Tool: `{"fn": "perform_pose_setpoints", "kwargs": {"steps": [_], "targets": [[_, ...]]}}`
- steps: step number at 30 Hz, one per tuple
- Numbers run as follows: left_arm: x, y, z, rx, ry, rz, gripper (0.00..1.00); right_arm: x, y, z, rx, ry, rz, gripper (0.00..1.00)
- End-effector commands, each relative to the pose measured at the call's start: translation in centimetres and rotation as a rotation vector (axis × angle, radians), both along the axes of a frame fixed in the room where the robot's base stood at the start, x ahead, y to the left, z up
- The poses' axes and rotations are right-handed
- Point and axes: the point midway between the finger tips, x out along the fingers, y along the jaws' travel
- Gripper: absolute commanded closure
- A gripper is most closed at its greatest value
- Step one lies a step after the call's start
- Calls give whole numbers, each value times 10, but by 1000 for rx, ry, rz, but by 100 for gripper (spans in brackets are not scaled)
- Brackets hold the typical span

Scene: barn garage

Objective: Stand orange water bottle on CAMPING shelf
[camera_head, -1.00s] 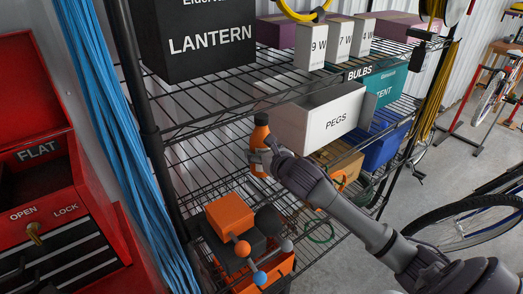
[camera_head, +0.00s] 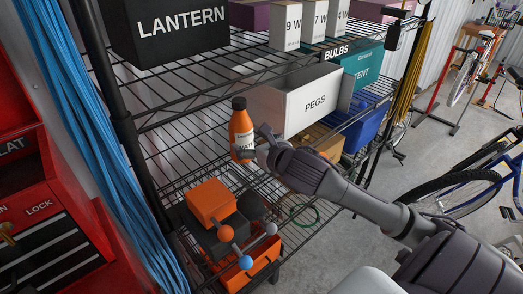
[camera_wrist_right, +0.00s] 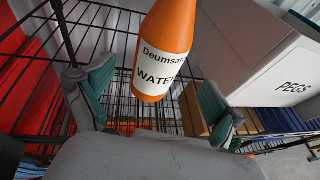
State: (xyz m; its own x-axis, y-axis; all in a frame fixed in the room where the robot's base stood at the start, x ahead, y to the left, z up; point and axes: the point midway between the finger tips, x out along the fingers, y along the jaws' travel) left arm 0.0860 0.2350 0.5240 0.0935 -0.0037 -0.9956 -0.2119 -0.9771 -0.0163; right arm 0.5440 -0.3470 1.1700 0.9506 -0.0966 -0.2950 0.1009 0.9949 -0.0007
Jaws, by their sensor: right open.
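The orange water bottle (camera_head: 241,130) with a black cap and a white WATER label stands upright on the middle wire shelf (camera_head: 188,136), left of the PEGS box. My right gripper (camera_head: 257,147) is at the bottle's front right side in the head view. In the right wrist view the bottle (camera_wrist_right: 163,52) is just beyond the two spread fingers of my right gripper (camera_wrist_right: 155,98), which are open and apart from it. The CAMPING label is not visible. My left gripper is not in view.
The white PEGS box (camera_head: 310,105) stands right of the bottle, with the TENT box (camera_head: 362,70) and a blue bin (camera_head: 366,127) beyond. The LANTERN box (camera_head: 165,30) is on the shelf above. Orange and black items (camera_head: 212,203) sit below. Blue cables (camera_head: 85,130) hang left.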

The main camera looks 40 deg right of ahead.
Motion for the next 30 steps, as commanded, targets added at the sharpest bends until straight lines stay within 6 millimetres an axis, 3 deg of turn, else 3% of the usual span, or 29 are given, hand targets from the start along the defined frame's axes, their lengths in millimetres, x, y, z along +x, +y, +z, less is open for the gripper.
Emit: {"fn": "perform_pose_setpoints", "kwargs": {"steps": [3,9,30], "targets": [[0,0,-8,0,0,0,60,-22,3,4,-6,2,4,7],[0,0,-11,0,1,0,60,-42,4,12,-2,0,2,7],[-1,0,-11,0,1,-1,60,-45,5,14,1,0,1,7]]}}
